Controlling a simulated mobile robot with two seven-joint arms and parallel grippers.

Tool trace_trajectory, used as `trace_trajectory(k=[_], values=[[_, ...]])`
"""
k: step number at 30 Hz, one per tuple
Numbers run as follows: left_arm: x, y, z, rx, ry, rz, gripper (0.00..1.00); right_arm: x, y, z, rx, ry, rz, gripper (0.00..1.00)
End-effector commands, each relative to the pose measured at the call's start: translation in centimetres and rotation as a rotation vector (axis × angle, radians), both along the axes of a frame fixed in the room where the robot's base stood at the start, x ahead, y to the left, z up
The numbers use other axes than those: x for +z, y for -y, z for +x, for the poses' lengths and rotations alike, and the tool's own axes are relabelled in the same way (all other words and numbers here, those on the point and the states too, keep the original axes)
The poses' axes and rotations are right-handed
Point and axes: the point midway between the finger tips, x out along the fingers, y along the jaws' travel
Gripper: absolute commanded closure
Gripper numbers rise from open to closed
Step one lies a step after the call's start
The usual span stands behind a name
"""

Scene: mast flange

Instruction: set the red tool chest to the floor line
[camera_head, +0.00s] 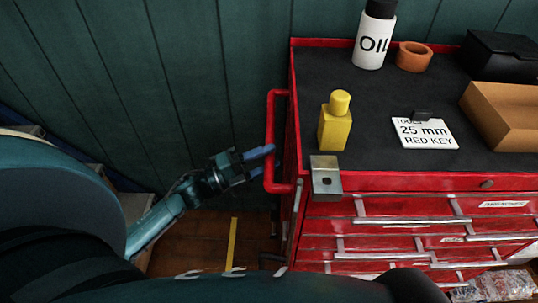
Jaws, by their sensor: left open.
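The red tool chest (400,182) fills the right side of the head view, with its black top and several drawers with silver pulls. A red bar handle (271,115) stands out from its left side. My left gripper (262,161) is open at the lower part of this handle. One blue finger overlaps the bar in the picture; I cannot tell whether it touches. The yellow floor line (232,245) runs along the brown floor, left of the chest, with a gap between them. Its lower end is hidden. My right gripper is not in view.
On the chest top stand a white oil bottle (374,40), an orange ring (413,56), a yellow bottle (335,123), a "25 mm red key" card (424,131), a cardboard box (505,115) and a black case (500,55). A metal bracket (326,178) sits at the front left corner. A green panelled wall (180,80) stands behind.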

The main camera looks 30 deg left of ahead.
Motion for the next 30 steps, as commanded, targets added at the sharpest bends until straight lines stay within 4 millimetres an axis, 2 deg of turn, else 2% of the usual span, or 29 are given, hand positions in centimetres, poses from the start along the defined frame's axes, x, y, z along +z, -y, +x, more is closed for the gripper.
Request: trace_trajectory(k=[12,27,30], values=[[0.09,0.54,0.60,0.001,-0.001,0.001,0.58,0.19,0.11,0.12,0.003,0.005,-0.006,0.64],[0.09,0.51,0.57,0.001,-0.001,0.001,0.98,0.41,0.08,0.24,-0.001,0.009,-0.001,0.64],[0.09,0.51,0.57,0.000,-0.001,0.001,1.00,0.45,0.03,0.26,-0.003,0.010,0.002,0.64]])
